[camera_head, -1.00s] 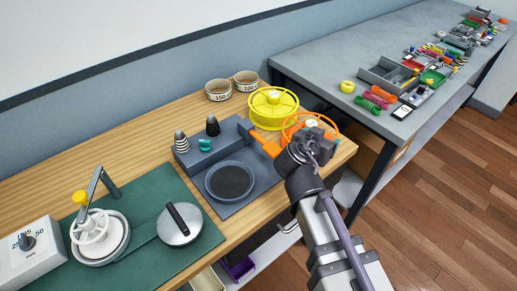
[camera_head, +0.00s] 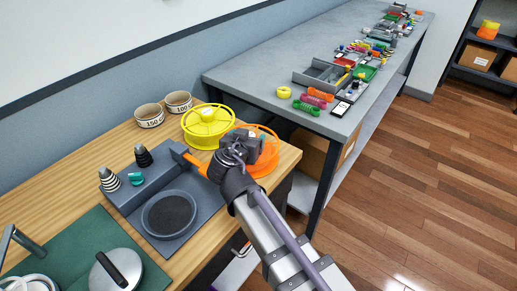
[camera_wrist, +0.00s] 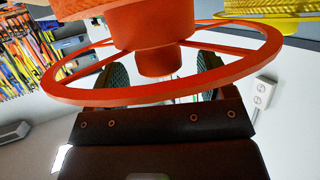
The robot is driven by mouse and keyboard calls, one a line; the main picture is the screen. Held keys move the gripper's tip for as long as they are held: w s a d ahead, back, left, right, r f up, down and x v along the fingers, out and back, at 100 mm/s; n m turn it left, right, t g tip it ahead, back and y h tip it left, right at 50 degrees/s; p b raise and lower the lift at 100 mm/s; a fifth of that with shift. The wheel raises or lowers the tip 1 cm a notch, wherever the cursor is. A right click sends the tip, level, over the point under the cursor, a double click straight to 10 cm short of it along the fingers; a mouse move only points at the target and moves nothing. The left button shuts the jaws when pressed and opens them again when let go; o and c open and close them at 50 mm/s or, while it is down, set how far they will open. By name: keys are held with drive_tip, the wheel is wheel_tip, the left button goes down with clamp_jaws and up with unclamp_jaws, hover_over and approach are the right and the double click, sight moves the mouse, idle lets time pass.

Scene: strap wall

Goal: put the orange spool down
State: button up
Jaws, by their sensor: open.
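The orange spool (camera_head: 268,161) is at the right end of the wooden bench, beside the yellow spool (camera_head: 207,127). My gripper (camera_head: 240,146) is at it and hides part of it. In the wrist view the orange spool (camera_wrist: 158,25) fills the top, with its wide ring and narrow hub close in front of me. My gripper (camera_wrist: 163,72) is open, its dark fingers on either side of the hub with a gap showing. Whether the spool rests on the bench cannot be told.
Two labelled cups (camera_head: 149,115) stand behind. A grey table (camera_head: 270,97) with trays and small parts adjoins on the right. Open floor is at the far right.

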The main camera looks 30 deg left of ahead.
drive_tip(key=shift+w+a+f, duration=0.15)
drive_tip(key=shift+w+f, duration=0.15)
drive_tip(key=shift+w, duration=0.35)
drive_tip(key=shift+r, duration=0.1)
drive_tip(key=shift+s, duration=0.1)
drive_tip(key=shift+c, duration=0.6)
clamp_jaws()
